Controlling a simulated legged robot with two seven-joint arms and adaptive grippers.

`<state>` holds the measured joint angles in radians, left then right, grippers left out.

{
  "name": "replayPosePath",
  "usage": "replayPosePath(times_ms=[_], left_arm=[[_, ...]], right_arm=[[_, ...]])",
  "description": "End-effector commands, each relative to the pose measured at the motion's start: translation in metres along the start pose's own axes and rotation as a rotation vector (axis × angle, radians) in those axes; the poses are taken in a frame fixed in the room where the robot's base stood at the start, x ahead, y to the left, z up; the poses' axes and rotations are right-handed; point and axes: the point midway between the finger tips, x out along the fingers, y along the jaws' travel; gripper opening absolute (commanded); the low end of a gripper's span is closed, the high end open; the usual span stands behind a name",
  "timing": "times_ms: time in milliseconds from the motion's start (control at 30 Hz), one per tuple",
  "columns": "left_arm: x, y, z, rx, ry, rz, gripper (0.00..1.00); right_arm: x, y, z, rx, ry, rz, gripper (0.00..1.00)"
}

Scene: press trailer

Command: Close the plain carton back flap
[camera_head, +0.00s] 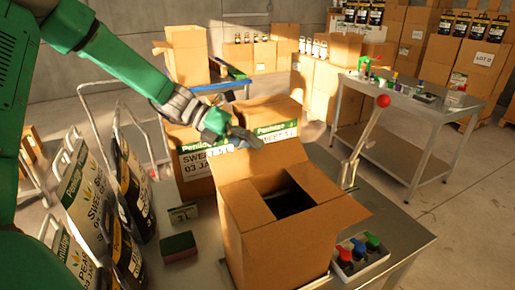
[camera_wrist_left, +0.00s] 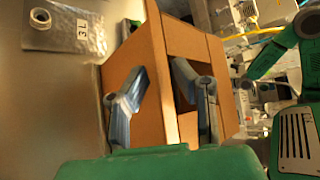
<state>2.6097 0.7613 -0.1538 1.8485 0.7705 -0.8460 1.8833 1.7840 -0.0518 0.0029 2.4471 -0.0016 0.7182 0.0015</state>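The brown carton (camera_head: 280,240) stands on the metal table with a dark opening in its top. Its back flap (camera_head: 268,162) stands up, leaning backward. Another flap (camera_head: 345,212) sticks out at the right. My left gripper (camera_head: 243,137) is just behind the top edge of the back flap; I cannot tell whether it touches. In the left wrist view the two fingers of my left gripper (camera_wrist_left: 163,85) are spread apart, with the carton (camera_wrist_left: 145,62) beyond and between them.
Printed cartons (camera_head: 198,165) stand behind the open carton. Bags (camera_head: 80,185) stand at the left, near a green-topped block (camera_head: 178,246).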

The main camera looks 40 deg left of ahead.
Motion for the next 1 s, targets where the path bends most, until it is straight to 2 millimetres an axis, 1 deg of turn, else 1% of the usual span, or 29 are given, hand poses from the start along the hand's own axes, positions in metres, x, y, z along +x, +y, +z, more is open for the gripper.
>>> replayPosePath(times_ms=[300,400,500,600,700,1000], left_arm=[[-0.067,0.0,0.001,0.003,-0.002,0.001,0.23],[-0.084,0.0,0.001,0.003,0.0,0.003,0.23],[-0.096,0.0,0.001,0.001,0.002,0.002,0.23],[-0.103,-0.001,0.001,0.001,0.003,0.002,0.23],[-0.106,-0.001,0.0,0.0,0.004,0.002,0.23],[-0.106,0.0,0.0,0.0,0.004,0.001,0.23]], right_arm=[[0.0,0.0,0.0,0.0,0.001,0.0,0.0],[0.0,0.0,-0.001,0.0,0.001,0.0,0.0],[0.0,0.001,-0.001,0.0,0.001,-0.001,0.0],[0.0,0.001,-0.001,0.0,0.0,-0.001,0.0],[0.0,0.001,-0.001,0.0,0.0,-0.001,0.0],[0.0,-0.001,-0.003,-0.001,0.0,0.001,0.0]])
